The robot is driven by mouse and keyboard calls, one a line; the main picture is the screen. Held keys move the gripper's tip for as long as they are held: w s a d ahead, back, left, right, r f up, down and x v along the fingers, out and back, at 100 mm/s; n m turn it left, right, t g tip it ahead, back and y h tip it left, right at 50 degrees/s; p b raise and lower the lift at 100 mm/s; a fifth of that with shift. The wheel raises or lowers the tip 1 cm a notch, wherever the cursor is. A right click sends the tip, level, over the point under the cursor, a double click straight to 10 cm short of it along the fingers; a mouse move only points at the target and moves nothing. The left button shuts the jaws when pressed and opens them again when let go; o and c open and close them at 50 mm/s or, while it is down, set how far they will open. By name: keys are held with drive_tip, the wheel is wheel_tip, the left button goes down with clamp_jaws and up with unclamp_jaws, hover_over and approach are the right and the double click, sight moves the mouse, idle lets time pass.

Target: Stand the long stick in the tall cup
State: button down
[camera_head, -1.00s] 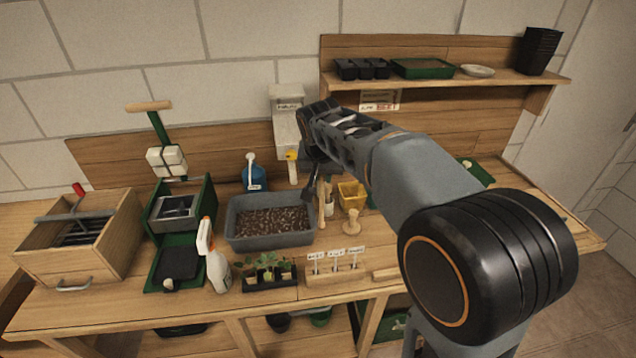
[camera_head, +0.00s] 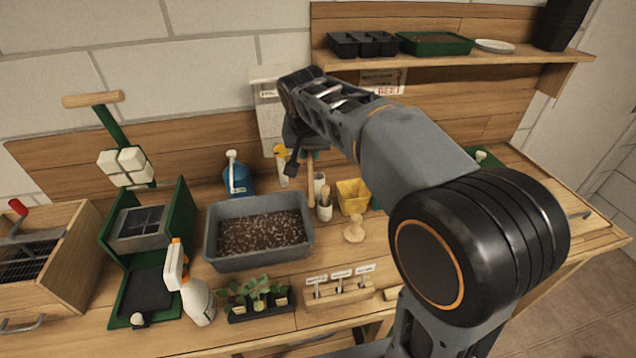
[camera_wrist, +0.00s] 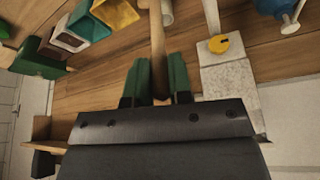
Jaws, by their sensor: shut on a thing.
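My gripper (camera_wrist: 158,66) shows in the wrist view with its two green fingers closed around a long wooden stick (camera_wrist: 157,40). The stick runs away from the fingers toward the top of that view. In the head view the stick (camera_head: 311,186) hangs roughly upright below my gripper, partly hidden by the wrist.
A soil tray (camera_head: 258,262) is to the left, with a blue watering can (camera_head: 238,178) behind. A pale dispenser (camera_head: 271,120) stands against the back board.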

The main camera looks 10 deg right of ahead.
drive_tip(key=w+d+p, duration=0.3)
drive_tip(key=w+p, duration=0.1)
drive_tip(key=w, duration=0.4)
drive_tip(key=w+d+p, duration=0.2)
drive_tip(key=w+p, duration=0.1)
drive_tip(key=w, duration=0.5)
wheel_tip(320, 180, down, 12)
drive_tip(key=p, duration=0.1)
drive_tip(key=shift+w+d+r+p, duration=0.15)
drive_tip(key=shift+w+d+p, duration=0.1)
drive_tip(key=shift+w+p, duration=0.1)
drive_tip(key=c, duration=1)
unclamp_jaws()
drive_tip(key=shift+c, duration=0.2)
